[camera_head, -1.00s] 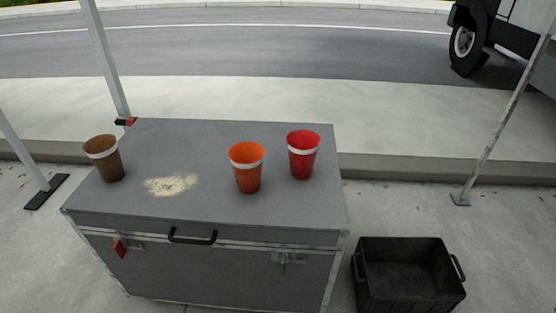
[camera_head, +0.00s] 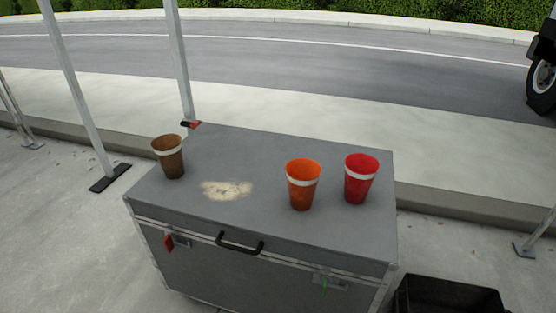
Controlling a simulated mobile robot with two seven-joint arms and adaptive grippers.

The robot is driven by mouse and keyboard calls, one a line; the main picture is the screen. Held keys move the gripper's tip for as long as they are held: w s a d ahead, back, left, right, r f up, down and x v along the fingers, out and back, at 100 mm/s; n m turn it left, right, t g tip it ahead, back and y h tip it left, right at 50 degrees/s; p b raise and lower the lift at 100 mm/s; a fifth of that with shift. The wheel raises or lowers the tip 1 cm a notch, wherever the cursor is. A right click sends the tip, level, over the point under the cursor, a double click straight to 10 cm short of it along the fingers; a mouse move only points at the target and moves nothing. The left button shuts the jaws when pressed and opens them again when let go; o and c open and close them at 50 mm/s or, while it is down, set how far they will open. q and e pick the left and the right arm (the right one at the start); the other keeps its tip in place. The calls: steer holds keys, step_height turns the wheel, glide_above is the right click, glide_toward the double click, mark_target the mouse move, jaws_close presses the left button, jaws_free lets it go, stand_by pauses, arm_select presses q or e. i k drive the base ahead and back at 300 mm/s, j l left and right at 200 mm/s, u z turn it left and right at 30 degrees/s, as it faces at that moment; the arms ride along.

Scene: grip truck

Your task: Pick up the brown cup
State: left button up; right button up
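The brown cup (camera_head: 171,164) has a pale band below its rim. It stands upright on the left end of the grey case's top (camera_head: 255,160). An orange cup (camera_head: 301,193) and a red cup (camera_head: 358,187), each with a pale band, stand upright further right on the same top. Neither of my grippers shows in the head view.
A pale patch (camera_head: 227,190) marks the case top between the brown and orange cups. A black handle (camera_head: 240,246) is on the case's front. A black crate (camera_head: 450,295) is at lower right. Metal poles (camera_head: 78,95) stand behind and left of the case.

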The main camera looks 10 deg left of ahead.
mark_target(171, 158)
steer(key=j+z, duration=0.45)
steer(key=j, duration=1.1)
